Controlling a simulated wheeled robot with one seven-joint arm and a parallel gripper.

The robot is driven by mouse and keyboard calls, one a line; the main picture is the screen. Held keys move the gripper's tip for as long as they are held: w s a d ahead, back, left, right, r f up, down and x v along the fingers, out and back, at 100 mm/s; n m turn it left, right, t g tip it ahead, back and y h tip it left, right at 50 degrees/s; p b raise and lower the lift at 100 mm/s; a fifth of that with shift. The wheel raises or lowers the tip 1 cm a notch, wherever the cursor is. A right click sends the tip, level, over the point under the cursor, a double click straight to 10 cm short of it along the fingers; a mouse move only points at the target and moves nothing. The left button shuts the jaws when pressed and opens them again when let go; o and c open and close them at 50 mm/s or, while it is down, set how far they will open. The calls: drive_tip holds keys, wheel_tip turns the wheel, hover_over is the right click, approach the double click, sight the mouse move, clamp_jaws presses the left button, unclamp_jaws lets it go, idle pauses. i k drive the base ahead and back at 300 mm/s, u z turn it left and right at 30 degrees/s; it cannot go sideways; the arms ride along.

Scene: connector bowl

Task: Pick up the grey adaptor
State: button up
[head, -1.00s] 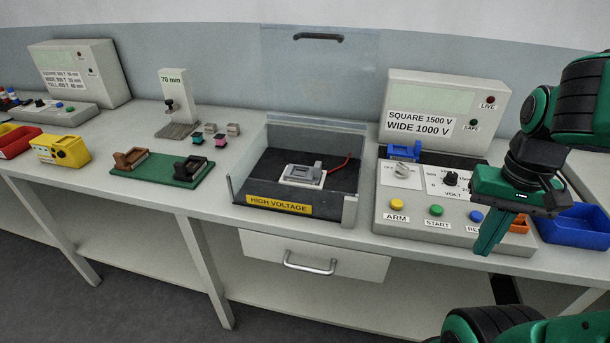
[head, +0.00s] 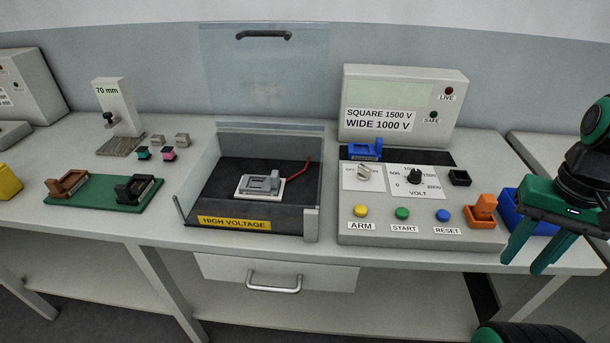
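A grey adaptor (head: 262,184) sits on a white base inside the open-topped test box (head: 309,222) marked HIGH VOLTAGE. A red wire runs from the base toward the back right of the box. The box's clear lid (head: 264,80) stands raised behind it. My gripper (head: 523,267) is at the far right, in front of the bench edge and well away from the grey adaptor. Its two green fingers are apart with nothing between them.
A blue bin (head: 512,212) is behind my gripper. A green rack (head: 105,204) holds brown and black adaptors. Small blocks (head: 169,154) lie left of the box.

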sight(268, 186)
drive_tip(key=z, duration=3.4)
drive_tip(key=k, duration=2.8)
drive_tip(key=u, duration=1.35)
